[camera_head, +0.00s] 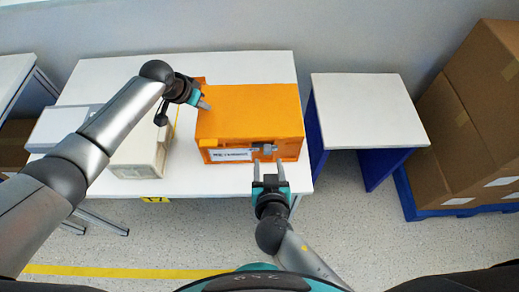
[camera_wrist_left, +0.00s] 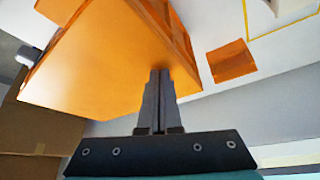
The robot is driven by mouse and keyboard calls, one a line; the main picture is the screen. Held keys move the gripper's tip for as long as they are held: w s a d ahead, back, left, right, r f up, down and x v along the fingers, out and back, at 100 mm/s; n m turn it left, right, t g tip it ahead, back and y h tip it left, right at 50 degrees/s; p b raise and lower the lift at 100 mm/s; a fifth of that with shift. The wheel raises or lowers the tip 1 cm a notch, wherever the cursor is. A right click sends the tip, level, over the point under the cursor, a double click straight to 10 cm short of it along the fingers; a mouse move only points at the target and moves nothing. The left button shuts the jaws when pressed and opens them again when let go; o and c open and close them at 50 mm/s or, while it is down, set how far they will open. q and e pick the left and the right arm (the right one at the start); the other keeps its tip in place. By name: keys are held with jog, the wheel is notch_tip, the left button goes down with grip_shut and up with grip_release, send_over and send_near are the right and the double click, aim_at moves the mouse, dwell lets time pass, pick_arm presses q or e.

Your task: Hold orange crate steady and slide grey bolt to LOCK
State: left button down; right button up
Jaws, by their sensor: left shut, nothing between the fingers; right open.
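The orange crate (camera_head: 250,110) stands on the white table in the head view, with a white label (camera_head: 231,155) and the grey bolt (camera_head: 264,149) on its front face. The crate also fills the upper left of the left wrist view (camera_wrist_left: 105,60). My left gripper (camera_head: 204,105) is shut and empty at the crate's left side near its top edge; whether it touches is hard to tell. Its closed fingers show in the left wrist view (camera_wrist_left: 158,80). My right gripper (camera_head: 268,166) is open just in front of the bolt, fingers pointing at the crate's front. The bolt's exact position is too small to read.
A beige box (camera_head: 140,155) stands on the white table (camera_head: 235,65) left of the crate. A small white table with blue legs (camera_head: 368,105) is to the right. Stacked cardboard boxes (camera_head: 470,130) stand at the far right.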

pick_arm(q)
jog(key=shift+w+r+p, duration=0.15)
jog(key=shift+r+p, duration=2.5)
jog(key=shift+r, duration=0.25)
jog(key=shift+f, duration=0.1)
